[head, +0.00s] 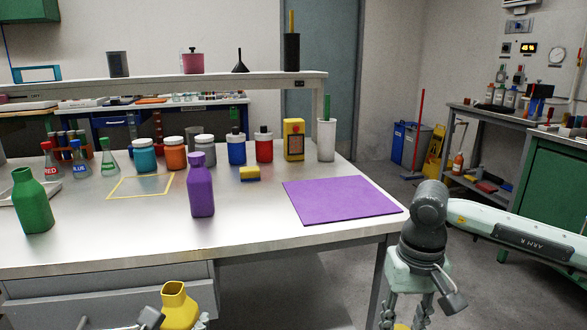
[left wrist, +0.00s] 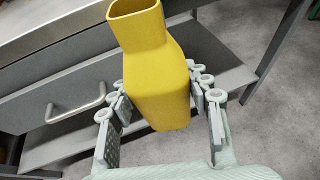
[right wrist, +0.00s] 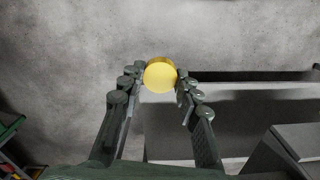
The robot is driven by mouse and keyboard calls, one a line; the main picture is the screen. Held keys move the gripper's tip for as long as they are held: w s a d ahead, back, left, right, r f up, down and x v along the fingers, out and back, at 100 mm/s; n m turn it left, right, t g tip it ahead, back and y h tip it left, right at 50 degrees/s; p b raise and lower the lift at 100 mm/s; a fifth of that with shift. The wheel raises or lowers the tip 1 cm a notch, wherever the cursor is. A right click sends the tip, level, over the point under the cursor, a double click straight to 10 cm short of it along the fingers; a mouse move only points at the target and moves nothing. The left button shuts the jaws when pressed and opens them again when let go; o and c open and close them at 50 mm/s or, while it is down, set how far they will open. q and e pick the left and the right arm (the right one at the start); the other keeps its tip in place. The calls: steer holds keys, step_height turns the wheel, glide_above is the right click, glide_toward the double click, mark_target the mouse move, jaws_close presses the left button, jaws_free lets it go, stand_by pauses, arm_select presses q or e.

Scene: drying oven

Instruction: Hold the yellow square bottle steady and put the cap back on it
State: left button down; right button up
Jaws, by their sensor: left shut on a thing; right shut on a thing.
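The yellow square bottle (head: 178,305) is at the bottom of the head view, in front of the table, with its open mouth facing up. The left wrist view shows the bottle (left wrist: 158,85) uncapped, between the fingers of my left gripper (left wrist: 165,95), which is shut on its body. My right gripper (head: 407,318) is well to the right of the bottle in the head view, pointing down. In the right wrist view, my right gripper (right wrist: 160,80) is shut on the round yellow cap (right wrist: 160,76). The cap and bottle are apart.
The table (head: 260,235) holds a purple bottle (head: 201,190), a green bottle (head: 31,205), a purple mat (head: 340,200) and several jars and flasks further back. A drawer (head: 100,295) is under the table's left side.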

arm_select(q)
steer(key=shift+s+d, duration=0.15)
steer(key=shift+d, duration=0.15)
steer(key=s+d+r+m+g+h, duration=0.1)
steer(key=s+d+m+g+h, duration=0.1)
steer(key=d+m+h, duration=0.6)
steer(key=d+g, duration=0.1)
steer(key=d, duration=0.4)
steer(key=shift+d+h, duration=0.25)
steer(key=shift+h, duration=0.05)
arm_select(e)
steer(key=shift+r, duration=0.1)
steer(key=s+a+r, duration=0.1)
steer(key=a+r, duration=0.8)
steer(key=a, duration=0.2)
steer(key=s+a+r+n, duration=0.1)
steer(key=a+r, duration=0.8)
steer(key=a, duration=0.3)
steer(key=shift+w, duration=0.1)
